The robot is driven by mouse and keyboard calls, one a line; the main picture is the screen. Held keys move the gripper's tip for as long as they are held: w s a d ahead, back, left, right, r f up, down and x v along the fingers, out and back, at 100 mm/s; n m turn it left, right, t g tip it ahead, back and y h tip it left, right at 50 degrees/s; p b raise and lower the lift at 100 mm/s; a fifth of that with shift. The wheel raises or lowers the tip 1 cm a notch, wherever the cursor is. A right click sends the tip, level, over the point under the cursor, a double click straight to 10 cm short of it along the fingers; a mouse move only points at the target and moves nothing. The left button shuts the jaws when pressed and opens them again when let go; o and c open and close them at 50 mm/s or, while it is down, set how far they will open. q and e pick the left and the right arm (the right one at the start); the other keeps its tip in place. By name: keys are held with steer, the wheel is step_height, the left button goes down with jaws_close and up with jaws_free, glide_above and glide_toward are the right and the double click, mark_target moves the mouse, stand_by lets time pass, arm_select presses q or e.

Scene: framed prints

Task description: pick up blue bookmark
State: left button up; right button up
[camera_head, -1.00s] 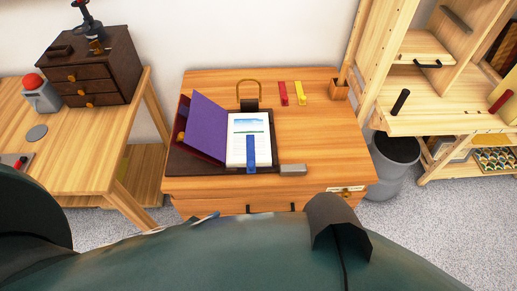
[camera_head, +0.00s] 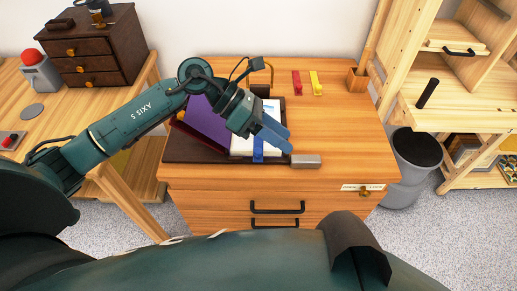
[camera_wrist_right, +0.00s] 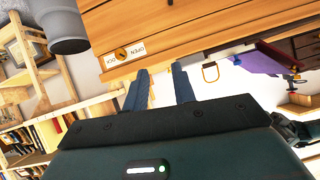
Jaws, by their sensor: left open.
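The blue bookmark (camera_head: 258,152) lies on the white page of an open book (camera_head: 240,147), its lower end at the book's near edge. The book's purple cover (camera_head: 203,122) is raised on the left. My left gripper (camera_head: 285,140) is over the page, its blue-grey fingers open and pointing down to the right. The fingers hide the bookmark's upper part, and I see nothing held. In the right wrist view my right gripper (camera_wrist_right: 160,68) has its two fingers apart and empty, in front of the drawer desk.
A grey block (camera_head: 306,161) lies right of the book on the desk (camera_head: 345,140). A grey bin (camera_head: 415,150) stands at the right. The desk's right side is clear.

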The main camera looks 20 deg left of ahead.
arm_select(q)
steer(key=w+a+f+m+t+y+b, duration=0.1)
steer(key=w+a+y, duration=0.1)
steer(key=a+y, duration=0.3)
steer(key=w+a+f+m+y+b, duration=0.1)
steer(key=w+a+y, duration=0.15)
steer(key=a, duration=0.45)
steer(key=p, duration=0.1)
glide_toward(258, 150)
step_height(258, 150, down, 3)
steer(key=shift+d+p+x, duration=0.2)
steer(key=shift+d+x, duration=0.05)
steer(key=shift+x, duration=1.15)
steer(key=shift+d+p+x, duration=0.15)
steer(key=shift+d+x, duration=0.05)
steer(key=shift+x, duration=1.25)
steer(key=shift+r, duration=0.2)
jaws_close()
